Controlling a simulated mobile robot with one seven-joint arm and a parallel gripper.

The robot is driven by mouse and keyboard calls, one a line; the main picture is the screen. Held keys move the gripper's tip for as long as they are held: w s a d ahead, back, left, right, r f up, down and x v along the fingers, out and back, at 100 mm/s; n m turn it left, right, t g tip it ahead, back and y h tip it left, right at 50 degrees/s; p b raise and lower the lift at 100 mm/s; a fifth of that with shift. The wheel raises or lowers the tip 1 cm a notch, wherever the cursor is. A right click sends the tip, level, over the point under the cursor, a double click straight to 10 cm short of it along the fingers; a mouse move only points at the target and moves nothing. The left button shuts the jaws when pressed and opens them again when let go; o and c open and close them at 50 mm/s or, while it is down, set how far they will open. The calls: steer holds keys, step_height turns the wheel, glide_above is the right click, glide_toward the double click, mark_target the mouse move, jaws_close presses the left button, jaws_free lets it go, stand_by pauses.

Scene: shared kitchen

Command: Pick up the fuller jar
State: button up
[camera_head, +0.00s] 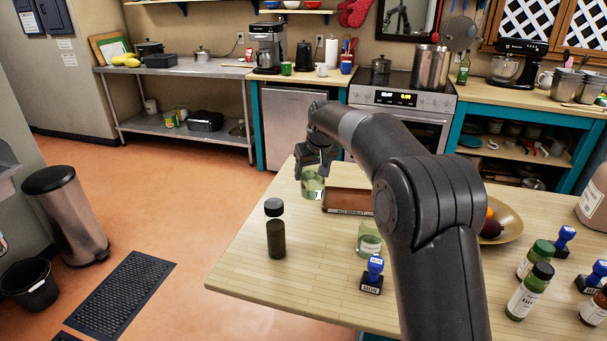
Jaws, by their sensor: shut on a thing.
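My gripper (314,166) points down at the far left part of the wooden table and is shut on a greenish glass jar (313,186). The jar is upright beside a brown box; I cannot tell whether its base touches the table. A second greenish jar (368,246) with a pale label stands nearer, partly hidden by my arm. The fill levels of the two jars are too small to compare.
The brown box (345,201) lies right of the held jar. A dark bottle (275,232) with a black lid stands at left. The table's front left is clear.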

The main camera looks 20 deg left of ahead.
steer(key=shift+d+r, duration=0.65)
steer(key=shift+d, duration=0.35)
steer(key=shift+d, duration=0.1)
stand_by(1.9)
